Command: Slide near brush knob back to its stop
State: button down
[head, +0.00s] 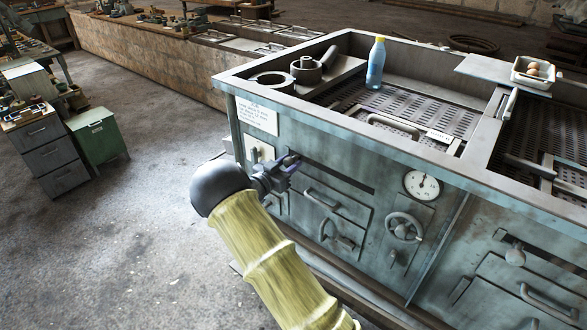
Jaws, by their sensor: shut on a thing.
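My gripper (286,168) is at the left end of a long dark slot (335,174) in the front of the blue-green metal machine (390,165). Its fingers are shut on the brush knob at this slot, which they almost wholly hide. A second knob (515,256), round and dark, sticks out at the left part of a similar slot (548,265) on the right front panel. My gripper is well away from that one. I cannot tell whether the held knob touches the slot's end.
Below the slot are a drawer handle (321,200) and a latch (343,241). A handwheel (404,228) and a gauge (421,185) sit to the right.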

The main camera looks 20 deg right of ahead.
jog(key=shift+w+a, duration=0.3)
jog(key=shift+a, duration=0.05)
jog(key=shift+w+r, duration=0.1)
jog(key=shift+r, duration=0.05)
jog(key=shift+a, duration=0.2)
jog(key=c, duration=1)
grip_release()
jog(key=shift+w, duration=0.1)
jog(key=shift+o, duration=0.2)
jog(key=shift+d, duration=0.15)
jog(key=b+v, duration=0.1)
jog(key=v, duration=1.6)
jog(key=shift+s+a, duration=0.2)
jog(key=shift+s, duration=0.05)
